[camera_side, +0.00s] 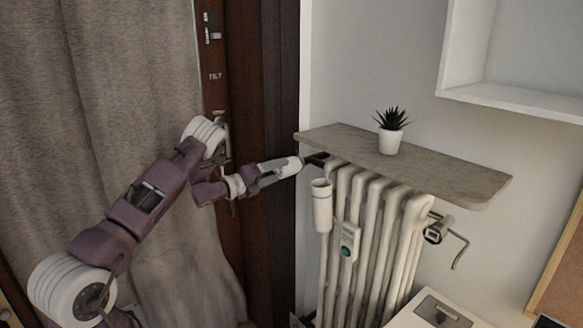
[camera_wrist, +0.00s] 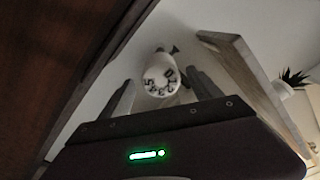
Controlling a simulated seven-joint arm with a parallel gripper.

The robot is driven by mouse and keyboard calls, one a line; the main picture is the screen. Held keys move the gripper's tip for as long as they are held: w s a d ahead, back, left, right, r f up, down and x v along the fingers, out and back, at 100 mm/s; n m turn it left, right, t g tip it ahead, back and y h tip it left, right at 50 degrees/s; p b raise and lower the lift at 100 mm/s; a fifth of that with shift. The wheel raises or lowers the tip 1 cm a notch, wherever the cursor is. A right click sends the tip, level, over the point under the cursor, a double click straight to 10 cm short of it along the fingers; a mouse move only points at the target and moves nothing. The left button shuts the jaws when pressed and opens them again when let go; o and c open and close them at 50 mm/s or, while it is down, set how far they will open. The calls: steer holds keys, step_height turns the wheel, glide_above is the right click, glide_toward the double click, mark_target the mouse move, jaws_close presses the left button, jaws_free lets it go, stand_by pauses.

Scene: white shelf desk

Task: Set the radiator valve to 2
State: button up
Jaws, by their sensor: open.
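The radiator valve (camera_side: 287,167) is a white cylindrical head at the upper left end of the radiator, on a dark fitting. In the wrist view the valve's round face (camera_wrist: 158,82) looks toward me with dark numerals around it. The pointer and the set number are too small to tell. My gripper (camera_side: 268,175) is at the valve's left end in the side view. In the wrist view my gripper (camera_wrist: 162,90) has its two fingers apart, one on each side of the valve face. Whether either finger touches the valve is unclear.
The white ribbed radiator (camera_side: 375,215) stands under a grey shelf (camera_side: 450,175) with a potted plant (camera_side: 391,138). A white cylinder (camera_side: 321,207) hangs on its front, near the valve. Dark wooden framing (camera_side: 268,110) and a grey curtain (camera_side: 110,90) are close on the left.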

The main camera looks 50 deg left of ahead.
mark_target(292, 166)
steer(key=w, duration=0.6)
steer(key=shift+w, duration=0.3)
steer(key=shift+c, duration=0.3)
steer(key=shift+r, duration=0.1)
steer(key=c, duration=1.3)
steer(key=shift+n, duration=0.3)
